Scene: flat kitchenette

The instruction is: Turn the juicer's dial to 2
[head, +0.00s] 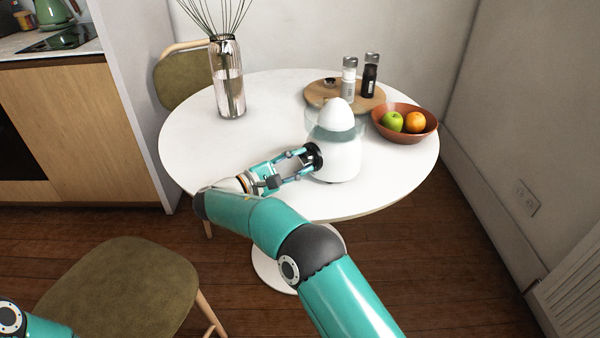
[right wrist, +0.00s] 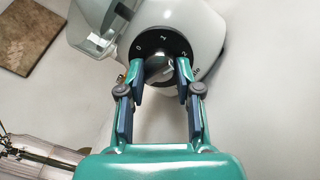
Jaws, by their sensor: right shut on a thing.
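The white juicer (head: 338,155) stands upright on the round table, with a clear bowl and a white cone on top. Its black dial (head: 313,156) faces left toward my right gripper (head: 300,160). In the right wrist view the dial plate (right wrist: 158,43) shows the marks 0, 1 and 2, and a grey knob (right wrist: 158,68) sits at its middle. My right gripper (right wrist: 160,78) is shut on the knob, one finger on each side. The knob's pointer is partly hidden, so I cannot tell its setting. My left gripper is out of view.
A bowl (head: 428,133) with a green apple and an orange stands right of the juicer. A wooden board (head: 320,95) with two grinders lies behind it. A glass vase (head: 227,80) stands at the back left. The table's left part (head: 190,135) is clear.

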